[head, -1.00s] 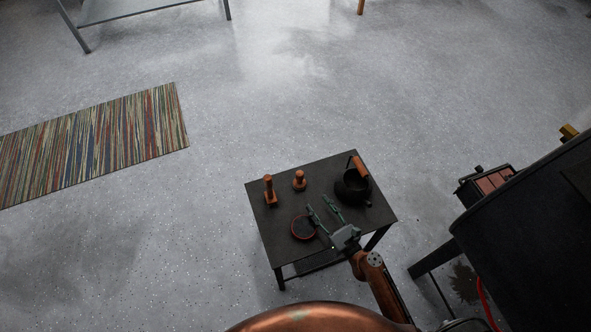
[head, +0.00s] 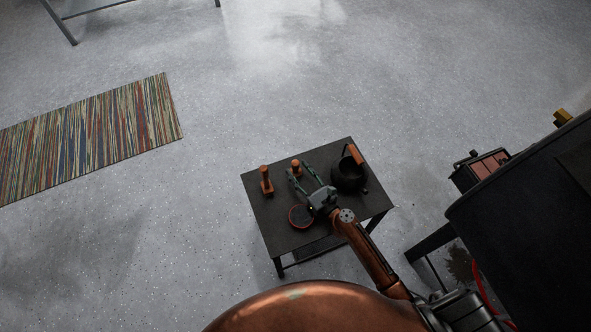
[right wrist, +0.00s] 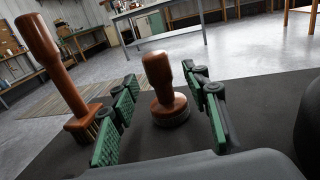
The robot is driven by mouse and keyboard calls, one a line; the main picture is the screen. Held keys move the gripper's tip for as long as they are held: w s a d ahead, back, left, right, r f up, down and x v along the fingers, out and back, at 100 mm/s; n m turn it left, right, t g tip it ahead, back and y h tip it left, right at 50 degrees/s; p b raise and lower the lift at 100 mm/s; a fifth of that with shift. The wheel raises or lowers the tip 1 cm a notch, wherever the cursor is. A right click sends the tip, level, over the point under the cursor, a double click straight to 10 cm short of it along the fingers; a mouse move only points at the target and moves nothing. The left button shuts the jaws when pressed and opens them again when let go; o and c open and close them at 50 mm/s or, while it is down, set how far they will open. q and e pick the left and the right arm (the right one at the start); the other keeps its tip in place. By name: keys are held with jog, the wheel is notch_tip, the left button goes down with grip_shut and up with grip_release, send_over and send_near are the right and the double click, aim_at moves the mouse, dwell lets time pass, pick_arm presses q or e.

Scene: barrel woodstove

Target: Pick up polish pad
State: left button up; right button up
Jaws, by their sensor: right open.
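The polish pad appears to be the short round piece with a brown knob handle (head: 296,166) on the dark table (head: 262,217). In the right wrist view the polish pad (right wrist: 168,98) stands upright on its round base, between and beyond my open green fingers. My right gripper (head: 298,173) is open and low over the table, its fingertips close to the pad. It also shows in the right wrist view (right wrist: 165,115). I cannot tell whether a finger touches the pad. My left gripper is not in view.
A brown-handled brush (head: 266,182) stands left of the pad. A black pot (head: 348,174) with a wooden handle stands at the right. A round red-rimmed dish (head: 301,216) lies near the front. The dark stove (head: 530,215) is at the far right.

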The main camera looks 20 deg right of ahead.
jog(key=shift+x, duration=1.15)
jog(key=shift+c, duration=0.5)
grip_shut()
